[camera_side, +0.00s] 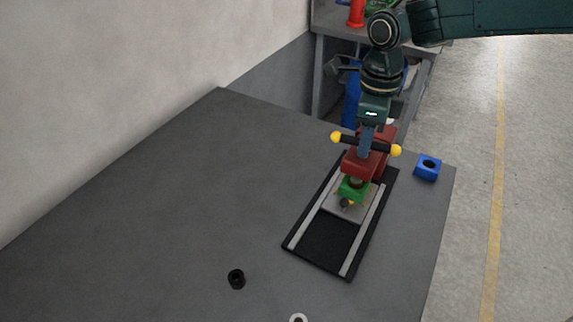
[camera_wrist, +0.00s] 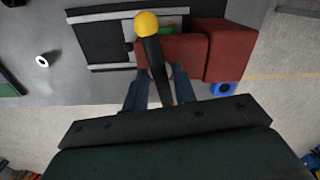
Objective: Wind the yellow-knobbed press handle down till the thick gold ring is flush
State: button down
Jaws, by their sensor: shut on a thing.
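The press (camera_side: 361,165) is a dark red body at the far end of a black base with pale rails. Its handle is a black bar with a yellow knob (camera_side: 396,151) at each end, lying across the top of the press. My gripper (camera_side: 365,150) points down and is shut on the handle near its middle. In the wrist view the bar (camera_wrist: 153,62) passes between my blue fingers, with one yellow knob (camera_wrist: 146,24) showing. A green block (camera_side: 353,189) sits under the press on a grey plate. The gold ring cannot be made out clearly; small gold bits show around the green block.
A blue block with a hole (camera_side: 428,167) stands at the table's right edge. A black nut-like piece (camera_side: 236,279) and a pale ring (camera_side: 298,318) lie near the front. The left of the table (camera_side: 190,190) is clear. A cluttered bench stands behind.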

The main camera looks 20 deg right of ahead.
jog(key=shift+f+m, duration=0.15)
jog(key=shift+m, duration=1.85)
jog(key=c, duration=1.4)
grip_release()
jog(key=shift+r, duration=3.55)
